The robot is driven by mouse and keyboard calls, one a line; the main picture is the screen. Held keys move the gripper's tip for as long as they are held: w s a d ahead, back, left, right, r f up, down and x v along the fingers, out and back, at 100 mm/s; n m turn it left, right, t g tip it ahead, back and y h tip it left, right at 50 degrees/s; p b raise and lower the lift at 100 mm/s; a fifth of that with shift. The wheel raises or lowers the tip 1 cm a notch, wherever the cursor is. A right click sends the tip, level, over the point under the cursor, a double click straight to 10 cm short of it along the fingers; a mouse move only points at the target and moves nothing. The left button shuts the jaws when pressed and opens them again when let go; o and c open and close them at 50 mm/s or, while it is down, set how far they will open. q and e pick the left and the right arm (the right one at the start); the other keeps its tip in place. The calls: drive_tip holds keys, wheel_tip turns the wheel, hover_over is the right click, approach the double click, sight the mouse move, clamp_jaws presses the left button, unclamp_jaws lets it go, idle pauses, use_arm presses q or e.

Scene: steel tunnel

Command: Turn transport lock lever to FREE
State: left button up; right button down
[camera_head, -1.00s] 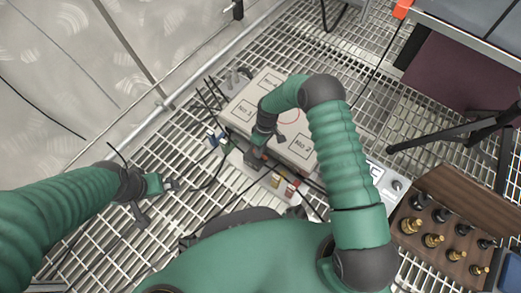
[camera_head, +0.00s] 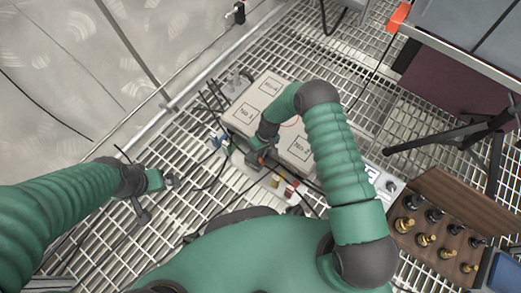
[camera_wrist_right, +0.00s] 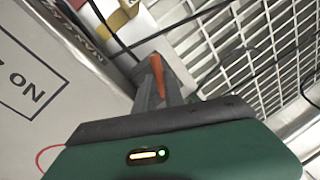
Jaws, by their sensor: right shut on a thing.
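My right gripper (camera_head: 259,160) reaches down at the front edge of a pale box (camera_head: 243,112) with framed labels such as "NO 1" and "NO 2". The right wrist view shows its fingers (camera_wrist_right: 158,88) shut around a narrow orange piece (camera_wrist_right: 159,72), which looks like the lever. In the head view only a small orange bit of the lever (camera_head: 263,156) shows; the gripper covers the rest. No FREE marking is readable. My left gripper (camera_head: 172,182) hangs over the grating at left, away from the box; its jaw gap is too small to make out.
Cables run over the grating (camera_head: 190,225) around the box. Yellow and red blocks (camera_head: 287,190) sit just in front of it. A wooden tray (camera_head: 455,205) with brass and black fittings stands at right, near black tripod legs (camera_head: 450,140). A metal wall (camera_head: 70,70) closes the left.

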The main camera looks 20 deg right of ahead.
drive_tip(key=m+p, duration=0.1)
drive_tip(key=m, duration=0.1)
drive_tip(key=m+p, duration=0.1)
drive_tip(key=shift+s+a+r+m+t+p, duration=0.2)
drive_tip(key=shift+a+m+t+p, duration=0.1)
drive_tip(key=shift+m+t, duration=0.1)
drive_tip(key=m+p, duration=0.2)
drive_tip(key=m, duration=0.1)
drive_tip(key=shift+a+m+t, duration=0.3)
drive_tip(key=shift+a, duration=0.1)
drive_tip(key=m, duration=0.1)
drive_tip(key=m+p, duration=0.1)
drive_tip(key=shift+w+a+f+m, duration=0.1)
drive_tip(key=shift+a+m, duration=0.15)
drive_tip(key=shift+m, duration=0.05)
drive_tip(key=shift+w+a+f+m+t+h+p, duration=0.15)
drive_tip(key=shift+m+t+h+p, duration=0.1)
drive_tip(key=shift+m, duration=0.5)
drive_tip(key=shift+w+a+r+m+t+h+p, duration=0.15)
drive_tip(key=shift+m+t, duration=0.1)
drive_tip(key=shift+m, duration=0.5)
drive_tip(key=shift+s+f, duration=0.1)
drive_tip(key=c, duration=1.4)
unclamp_jaws()
drive_tip(key=shift+c, duration=0.2)
